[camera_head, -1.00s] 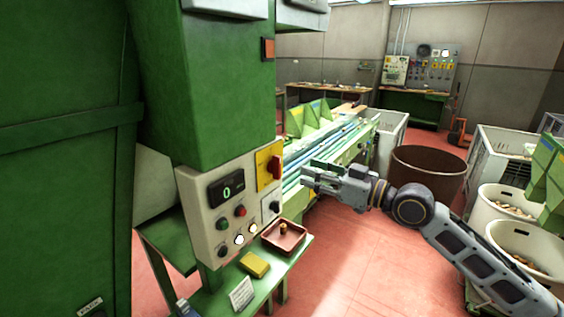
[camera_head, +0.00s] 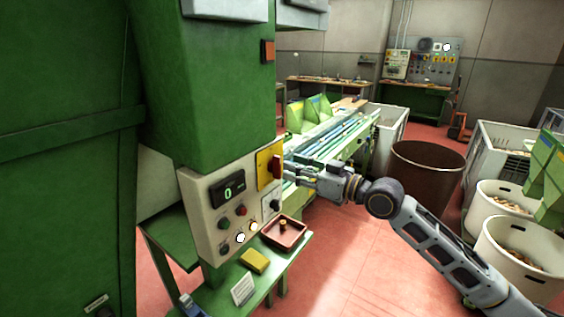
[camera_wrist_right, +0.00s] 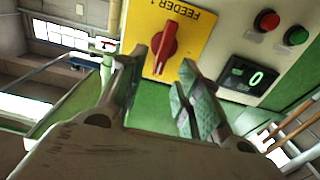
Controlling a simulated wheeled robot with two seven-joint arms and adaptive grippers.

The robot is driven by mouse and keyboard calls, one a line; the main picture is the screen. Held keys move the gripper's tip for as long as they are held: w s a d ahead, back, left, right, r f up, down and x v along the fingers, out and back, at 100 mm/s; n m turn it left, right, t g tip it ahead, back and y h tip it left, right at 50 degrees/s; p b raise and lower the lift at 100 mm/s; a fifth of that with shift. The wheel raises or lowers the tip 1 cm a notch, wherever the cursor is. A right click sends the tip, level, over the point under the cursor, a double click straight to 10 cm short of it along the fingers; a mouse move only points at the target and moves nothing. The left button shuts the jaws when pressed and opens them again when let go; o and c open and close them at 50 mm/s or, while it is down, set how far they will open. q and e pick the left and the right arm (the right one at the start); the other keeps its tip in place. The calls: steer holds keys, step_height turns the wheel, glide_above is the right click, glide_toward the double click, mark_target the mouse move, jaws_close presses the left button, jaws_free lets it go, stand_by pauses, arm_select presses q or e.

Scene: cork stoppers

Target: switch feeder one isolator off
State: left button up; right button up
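The feeder one isolator is a red rotary handle (camera_head: 277,166) on a yellow plate (camera_head: 263,163) at the right end of the control panel. In the right wrist view the red handle (camera_wrist_right: 165,47) stands on the yellow plate (camera_wrist_right: 198,45), whose "FEEDER 1" label appears upside down. My right gripper (camera_head: 288,168) is close in front of the handle in the head view. In the right wrist view my right gripper (camera_wrist_right: 163,58) is open, with one finger on each side of the handle's line. Contact cannot be told. My left gripper is not in view.
The pale panel (camera_head: 208,195) also carries a display (camera_head: 227,191) reading 0, a red button (camera_head: 241,210) and a green button (camera_head: 224,223). Below, a green shelf holds a brown tray (camera_head: 283,234) and a yellow block (camera_head: 254,260). A brown bin (camera_head: 427,170) stands behind my right arm.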

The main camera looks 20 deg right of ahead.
mark_target(276, 167)
steer(key=shift+p+x, duration=0.8)
steer(key=shift+x, duration=1.65)
jaws_close()
